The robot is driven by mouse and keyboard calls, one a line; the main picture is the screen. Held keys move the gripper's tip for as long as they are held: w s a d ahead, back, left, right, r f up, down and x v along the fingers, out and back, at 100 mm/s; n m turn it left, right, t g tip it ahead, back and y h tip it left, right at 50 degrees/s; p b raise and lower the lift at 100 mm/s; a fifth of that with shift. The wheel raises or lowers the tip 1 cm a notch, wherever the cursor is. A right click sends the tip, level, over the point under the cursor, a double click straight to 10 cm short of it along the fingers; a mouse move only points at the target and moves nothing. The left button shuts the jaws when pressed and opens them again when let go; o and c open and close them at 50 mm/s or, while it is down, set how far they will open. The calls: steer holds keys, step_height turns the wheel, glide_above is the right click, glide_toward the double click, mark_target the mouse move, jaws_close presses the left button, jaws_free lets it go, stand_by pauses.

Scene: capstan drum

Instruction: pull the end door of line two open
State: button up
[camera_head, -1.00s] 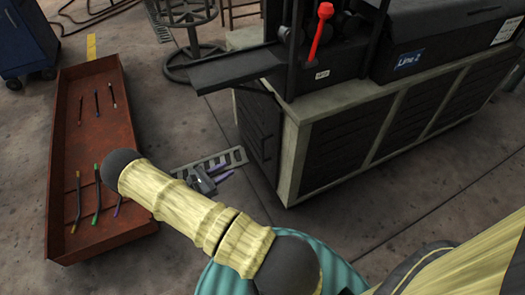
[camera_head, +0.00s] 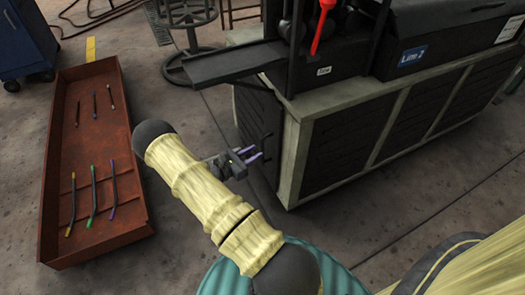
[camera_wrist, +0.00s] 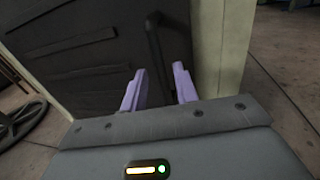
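The end door (camera_head: 252,112) is a dark panel on the left end of the machine marked Line 2, and it looks shut. It carries a dark upright bar handle (camera_head: 267,147) near its right edge. My gripper (camera_head: 251,155) has two purple fingers and is at the door's lower part, close to the handle. In the wrist view the fingers (camera_wrist: 158,84) are apart with nothing between them. The handle (camera_wrist: 154,42) stands ahead, roughly in line with the gap. The door (camera_wrist: 90,55) fills the left and middle of that view. I cannot tell whether a finger touches the handle.
The machine's pale corner post (camera_head: 290,160) is just right of the handle. A dark shelf (camera_head: 230,65) juts out above the door. A rust-red tray (camera_head: 88,145) with several coloured rods lies at left. A round-based stool (camera_head: 190,65) stands behind. The floor between is clear.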

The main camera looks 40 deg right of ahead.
mark_target(263, 160)
steer(key=shift+s+d+b, duration=0.1)
steer(key=shift+d+b, duration=0.5)
steer(key=shift+d, duration=1.75)
jaws_close()
